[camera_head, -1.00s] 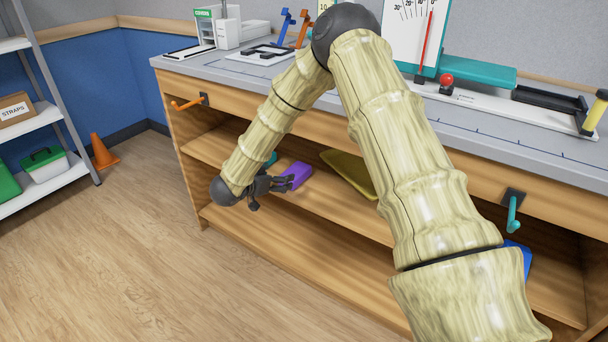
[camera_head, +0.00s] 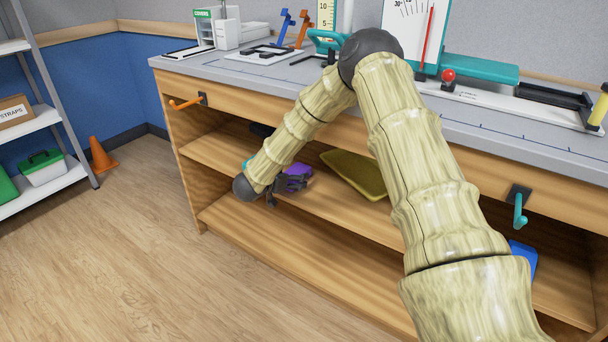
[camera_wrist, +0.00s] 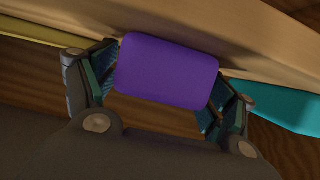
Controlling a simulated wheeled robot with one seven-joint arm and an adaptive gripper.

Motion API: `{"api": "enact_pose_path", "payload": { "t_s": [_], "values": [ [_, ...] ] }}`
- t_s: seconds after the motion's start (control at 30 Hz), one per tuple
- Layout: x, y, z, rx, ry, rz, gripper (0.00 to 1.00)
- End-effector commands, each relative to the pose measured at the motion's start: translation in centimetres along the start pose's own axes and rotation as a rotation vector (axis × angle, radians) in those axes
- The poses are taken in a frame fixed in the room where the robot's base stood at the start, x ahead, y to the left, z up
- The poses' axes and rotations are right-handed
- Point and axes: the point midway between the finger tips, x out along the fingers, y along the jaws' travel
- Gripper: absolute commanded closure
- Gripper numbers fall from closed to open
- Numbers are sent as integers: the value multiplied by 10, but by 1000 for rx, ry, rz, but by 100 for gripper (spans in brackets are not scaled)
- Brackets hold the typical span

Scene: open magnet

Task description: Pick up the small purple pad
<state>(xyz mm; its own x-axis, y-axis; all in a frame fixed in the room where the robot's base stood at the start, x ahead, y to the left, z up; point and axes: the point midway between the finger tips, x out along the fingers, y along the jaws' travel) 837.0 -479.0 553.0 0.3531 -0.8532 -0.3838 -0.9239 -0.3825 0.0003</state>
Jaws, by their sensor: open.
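The small purple pad (camera_head: 298,169) lies on the upper shelf of the wooden bench. My gripper (camera_head: 294,183) reaches in at the shelf's front and partly hides the pad in the head view. In the wrist view the purple pad (camera_wrist: 167,71) sits between the two fingers of my gripper (camera_wrist: 163,85), one finger at each short side. The fingers are spread and very close to the pad's sides; I cannot tell whether they touch it.
A larger olive-yellow pad (camera_head: 354,173) lies to the right on the same shelf. A teal item (camera_wrist: 282,105) lies beside the purple pad in the wrist view. A blue item (camera_head: 522,260) is at the lower right. A teal hook (camera_head: 520,208) and an orange hook (camera_head: 186,103) stick out from the bench front.

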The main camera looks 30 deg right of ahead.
Motion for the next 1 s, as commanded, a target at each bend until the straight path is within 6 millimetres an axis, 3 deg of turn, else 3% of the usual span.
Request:
{"api": "enact_pose_path", "payload": {
  "t_s": [0.07,0.33,0.73,1.0],
  "values": [
    [0,0,0,0,0,0,16],
    [0,0,0,0,0,0,61],
    [-2,0,-6,1,1,0,62],
    [-16,-1,-37,2,3,-2,62]
  ]
}}
